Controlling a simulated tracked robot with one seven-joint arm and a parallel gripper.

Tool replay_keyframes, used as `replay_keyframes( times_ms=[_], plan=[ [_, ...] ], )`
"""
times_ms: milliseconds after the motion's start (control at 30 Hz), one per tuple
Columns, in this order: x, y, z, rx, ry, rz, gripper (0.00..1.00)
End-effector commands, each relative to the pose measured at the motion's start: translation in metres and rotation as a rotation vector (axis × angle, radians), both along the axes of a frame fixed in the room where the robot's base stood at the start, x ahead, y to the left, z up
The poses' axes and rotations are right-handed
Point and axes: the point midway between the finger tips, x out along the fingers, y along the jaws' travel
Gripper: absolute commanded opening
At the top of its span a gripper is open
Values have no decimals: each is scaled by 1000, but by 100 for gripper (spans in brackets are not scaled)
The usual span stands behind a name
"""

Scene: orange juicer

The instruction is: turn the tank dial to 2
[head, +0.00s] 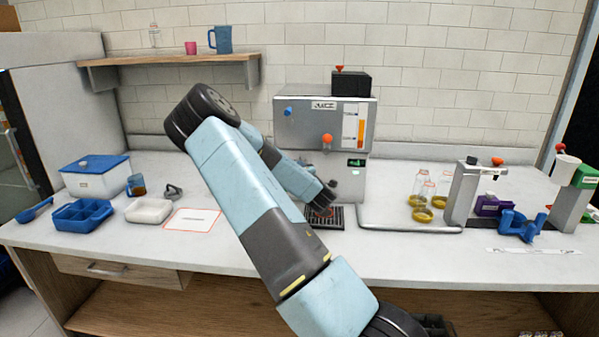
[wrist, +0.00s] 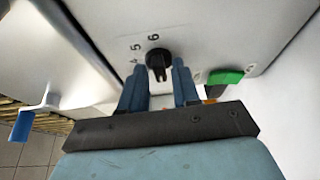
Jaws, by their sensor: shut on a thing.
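The tank dial (wrist: 158,58) is a small black knob with a pointer-like ridge on a pale panel in the wrist view. The dial's setting cannot be told for sure.
A green part (wrist: 225,77) sits right of the dial in the wrist view. A blue-tipped pale lever (wrist: 22,124) is at the left. A blue tray (head: 82,215) stands at the left.

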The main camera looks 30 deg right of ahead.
Motion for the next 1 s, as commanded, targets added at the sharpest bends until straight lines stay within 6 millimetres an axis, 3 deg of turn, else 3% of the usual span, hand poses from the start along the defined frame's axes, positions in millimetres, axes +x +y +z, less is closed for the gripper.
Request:
replay_keyframes(
  times_ms=[133, 167, 233, 633, 1000],
  plan=[
    [5, 7, 0, 1, -3, 16, 0],
    [5, 7, 0, 1, -3, 16, 33],
    [4, 6, 0, 2, -2, 15, 39],
    [-9, 4, 0, 3, -1, 3, 39],
    [-77, 18, -1, 3, -1, 3, 39]
  ],
)
